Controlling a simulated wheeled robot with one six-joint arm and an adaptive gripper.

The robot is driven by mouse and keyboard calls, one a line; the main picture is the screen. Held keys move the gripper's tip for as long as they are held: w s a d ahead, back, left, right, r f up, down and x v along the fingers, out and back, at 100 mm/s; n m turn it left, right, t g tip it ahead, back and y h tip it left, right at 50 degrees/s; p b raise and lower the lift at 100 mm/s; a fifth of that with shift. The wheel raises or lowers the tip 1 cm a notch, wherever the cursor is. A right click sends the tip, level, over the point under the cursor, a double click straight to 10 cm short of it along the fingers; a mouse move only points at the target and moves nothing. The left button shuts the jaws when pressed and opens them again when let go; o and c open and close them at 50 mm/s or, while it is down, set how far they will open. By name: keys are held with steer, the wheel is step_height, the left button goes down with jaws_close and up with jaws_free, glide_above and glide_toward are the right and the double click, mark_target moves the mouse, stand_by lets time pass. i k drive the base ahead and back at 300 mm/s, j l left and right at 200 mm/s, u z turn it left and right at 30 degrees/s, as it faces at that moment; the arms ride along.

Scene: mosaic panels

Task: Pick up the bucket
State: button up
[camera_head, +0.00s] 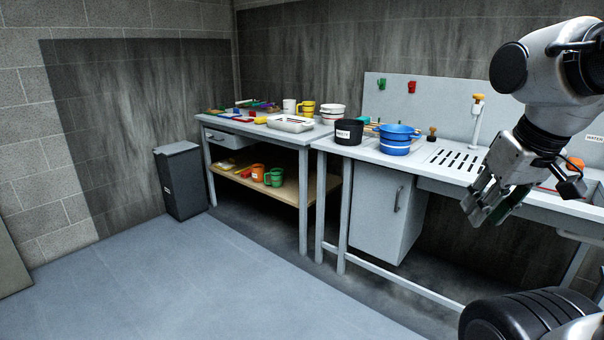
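Several bucket-like containers stand on the grey worktop. A blue bucket (396,140) with a light band sits left of the draining slots. A black bucket (349,132) with a white label stands to its left. A white bucket (332,115) with a dark red band stands behind the black one. Which one the task means cannot be told. My gripper (485,211) hangs at the right, in front of the counter, pointing down and left. Its fingers look apart with nothing between them. It is well to the right of the buckets and touches none of them.
A tap (477,118) rises behind the draining slots (454,160). A left table (238,126) carries a white tray (290,124) and a yellow mug (307,108); mugs sit on its lower shelf (290,193). A dark bin (182,182) stands by the wall. The floor (200,285) is clear.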

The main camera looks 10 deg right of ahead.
mark_target(395, 140)
steer(key=i, duration=1.4)
steer(key=i+z, duration=0.4)
steer(key=i+j+z, duration=0.35)
steer(key=i, duration=0.2)
steer(key=i+j+z, duration=0.25)
steer(key=i+z, duration=0.15)
steer(key=i+j+z, duration=0.4)
steer(key=i+j, duration=0.05)
steer(key=j, duration=0.05)
